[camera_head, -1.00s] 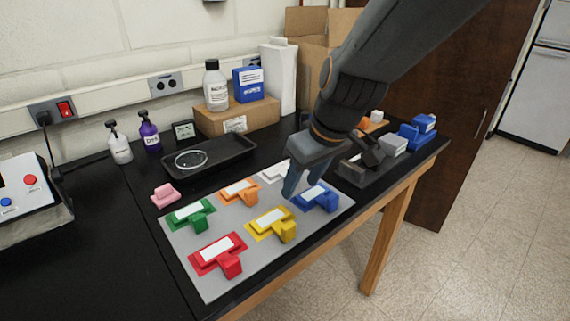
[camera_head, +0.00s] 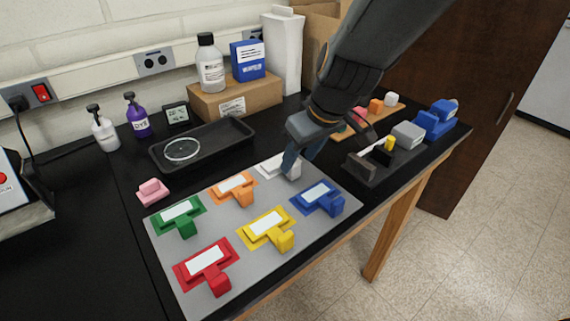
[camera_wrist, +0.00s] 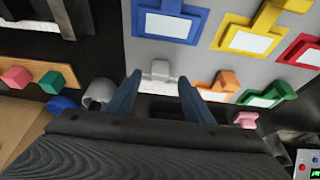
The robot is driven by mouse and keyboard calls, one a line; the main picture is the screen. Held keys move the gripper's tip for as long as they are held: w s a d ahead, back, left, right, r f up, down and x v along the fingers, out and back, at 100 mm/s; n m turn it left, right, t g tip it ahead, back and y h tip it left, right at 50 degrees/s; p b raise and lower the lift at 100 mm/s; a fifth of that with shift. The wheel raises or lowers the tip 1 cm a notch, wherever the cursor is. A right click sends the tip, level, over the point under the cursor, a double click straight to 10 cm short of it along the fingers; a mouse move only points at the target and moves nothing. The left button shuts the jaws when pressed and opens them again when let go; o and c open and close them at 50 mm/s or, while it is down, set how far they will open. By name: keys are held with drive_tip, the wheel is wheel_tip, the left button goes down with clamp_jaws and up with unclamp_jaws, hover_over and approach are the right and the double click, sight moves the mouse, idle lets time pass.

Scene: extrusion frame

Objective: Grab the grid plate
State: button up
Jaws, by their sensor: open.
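No thing is plainly marked as a grid plate, so I cannot tell which one it is. A grey mat (camera_head: 185,287) holds several flat coloured pieces with labels and upright tabs. The white piece (camera_head: 268,166) is at the mat's back edge. My gripper (camera_head: 289,163) is at its right side and hides part of it. In the wrist view my open gripper (camera_wrist: 158,88) has the white piece's tab (camera_wrist: 160,70) in line between its two blue fingers. The fingers look empty; contact is not clear.
Close by are the blue (camera_head: 318,197), orange (camera_head: 232,187), yellow (camera_head: 266,229), green (camera_head: 176,213) and red (camera_head: 206,262) pieces. A black tray (camera_head: 225,138) with a round clear dish stands behind. A dark holder (camera_head: 372,172) stands to the right.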

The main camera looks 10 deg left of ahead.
sight(296, 165)
drive_tip(key=shift+x, duration=1.95)
drive_tip(key=shift+d, duration=0.15)
drive_tip(key=shift+s, duration=0.1)
drive_tip(key=c, duration=1.1)
